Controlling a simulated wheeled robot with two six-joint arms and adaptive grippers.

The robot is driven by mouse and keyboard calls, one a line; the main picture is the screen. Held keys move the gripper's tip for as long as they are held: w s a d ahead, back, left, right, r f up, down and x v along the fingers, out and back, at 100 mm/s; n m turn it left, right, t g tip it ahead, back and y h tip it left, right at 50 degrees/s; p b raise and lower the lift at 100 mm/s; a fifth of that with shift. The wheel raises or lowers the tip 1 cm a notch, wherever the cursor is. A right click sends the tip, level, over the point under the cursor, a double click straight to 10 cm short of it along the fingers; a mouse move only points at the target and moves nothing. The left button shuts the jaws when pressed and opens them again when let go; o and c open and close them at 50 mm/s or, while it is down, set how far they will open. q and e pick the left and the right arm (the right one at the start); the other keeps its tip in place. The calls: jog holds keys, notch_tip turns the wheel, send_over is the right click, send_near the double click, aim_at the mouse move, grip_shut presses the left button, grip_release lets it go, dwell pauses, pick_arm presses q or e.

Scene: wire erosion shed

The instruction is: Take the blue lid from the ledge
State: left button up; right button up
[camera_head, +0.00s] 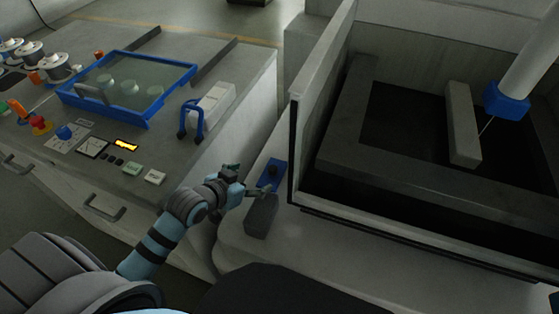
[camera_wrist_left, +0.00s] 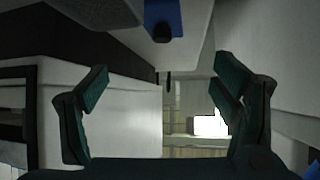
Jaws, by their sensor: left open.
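The blue lid (camera_head: 276,168) lies on the pale ledge (camera_head: 238,245) beside the machine tank, with a dark knob on it. In the left wrist view the blue lid (camera_wrist_left: 172,12) shows at the top edge, partly cut off, its dark knob toward the gripper. My left gripper (camera_head: 246,181) is open and empty, just left of the lid and apart from it. In the left wrist view the two dark green fingers of my left gripper (camera_wrist_left: 160,82) stand wide apart with nothing between them. My right gripper is not in view.
A dark grey block (camera_head: 262,215) stands on the ledge just in front of the lid. The tank wall (camera_head: 298,150) rises close to the lid's right. A bench (camera_head: 215,140) with a blue-framed glass cover (camera_head: 150,118) and a blue-handled part (camera_head: 190,122) is at left.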

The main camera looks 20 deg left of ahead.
aim_at(271, 170)
pick_arm(q)
jog(key=b+x, duration=0.3)
jog(key=x, duration=0.4)
jog(key=shift+w+d+f, duration=0.1)
jog(key=shift+w, duration=0.3)
jog(key=x, duration=0.2)
jog(key=b+x, duration=0.1)
jog(key=x, duration=0.1)
jog(key=b+x, duration=0.1)
jog(key=x, duration=0.1)
jog(key=shift+s+a+f, duration=0.15)
jog(key=shift+a+f, duration=0.2)
jog(key=shift+w, duration=0.2)
jog(key=shift+d, duration=0.1)
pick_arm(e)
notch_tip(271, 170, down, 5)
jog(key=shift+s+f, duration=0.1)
pick_arm(q)
jog(key=shift+s, duration=0.1)
jog(key=c, duration=1.6)
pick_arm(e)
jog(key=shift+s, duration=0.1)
pick_arm(q)
jog(key=shift+r, duration=0.1)
